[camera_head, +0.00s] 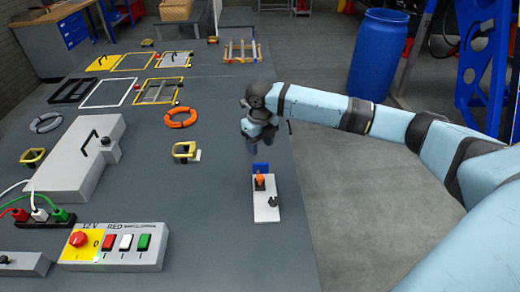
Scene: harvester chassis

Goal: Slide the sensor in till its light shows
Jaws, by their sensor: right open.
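A small white block (267,209) lies on the grey table near its right edge. A small orange-tipped part (260,182), which may be the sensor, stands on it, with a blue piece (261,167) at its far end. A dark knob sits toward the near end. No lit light can be made out on it, as it is too small. My right gripper (259,147) is above the table just beyond the blue piece, pointing down, open and apart from the block. It appears empty. My left gripper is not in view.
A control box (112,247) with red, white and green buttons stands at the near left, beside plugged cables. A grey housing (75,160), an orange ring (181,118) and a yellow bracket (184,150) lie left of my gripper. A blue barrel (379,52) stands beyond the table.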

